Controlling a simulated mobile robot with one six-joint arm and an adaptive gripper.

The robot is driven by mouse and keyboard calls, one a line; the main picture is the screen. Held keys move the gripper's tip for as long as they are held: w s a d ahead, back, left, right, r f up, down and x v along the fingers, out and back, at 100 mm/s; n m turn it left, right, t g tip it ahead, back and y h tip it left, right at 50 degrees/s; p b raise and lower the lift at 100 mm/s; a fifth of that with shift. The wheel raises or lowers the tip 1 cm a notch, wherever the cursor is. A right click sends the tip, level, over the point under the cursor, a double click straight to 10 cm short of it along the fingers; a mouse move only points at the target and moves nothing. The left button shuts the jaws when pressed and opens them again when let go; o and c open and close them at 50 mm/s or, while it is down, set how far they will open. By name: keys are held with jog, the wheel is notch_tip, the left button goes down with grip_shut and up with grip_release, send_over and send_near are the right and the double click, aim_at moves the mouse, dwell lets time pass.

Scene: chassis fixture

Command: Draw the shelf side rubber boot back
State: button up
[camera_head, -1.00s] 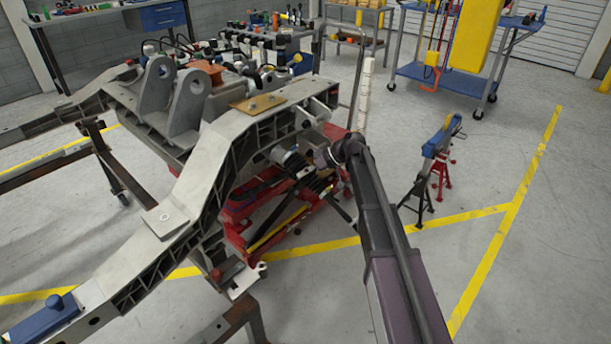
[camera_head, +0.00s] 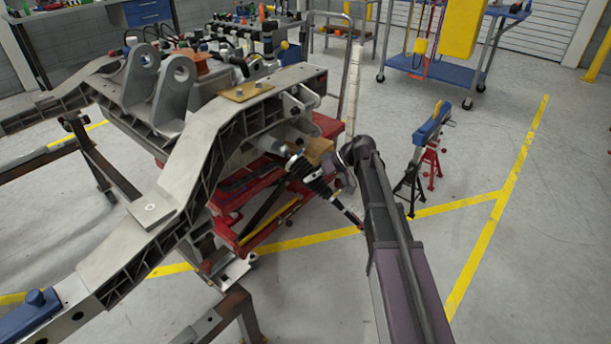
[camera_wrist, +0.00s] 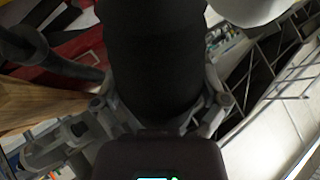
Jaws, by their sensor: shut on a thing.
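A thick black rubber boot (camera_wrist: 153,60) fills the middle of the wrist view. My gripper (camera_wrist: 158,108) has its grey fingers on both sides of it and is shut on it. The boot's lower part is hidden behind my gripper's body. A pale rounded part (camera_wrist: 250,8) sits at the boot's upper right. In the head view, a black ribbed shaft part (camera_head: 312,180) slants down to the right below the chassis frame. My wrist is just right of it there, and the fingers are hidden.
The grey chassis frame (camera_head: 205,135) runs close along the left. A wooden block (camera_head: 318,150) lies beside my wrist. A red lift (camera_head: 235,190) stands underneath. A blue-topped stand (camera_head: 432,122) is to the right, with open floor around it.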

jog(key=shift+s+f, duration=0.1)
jog(key=shift+s, duration=0.15)
jog(key=o, duration=1)
jog(key=shift+c, duration=0.2)
jog(key=shift+w, duration=0.15)
jog(key=shift+d, duration=0.1)
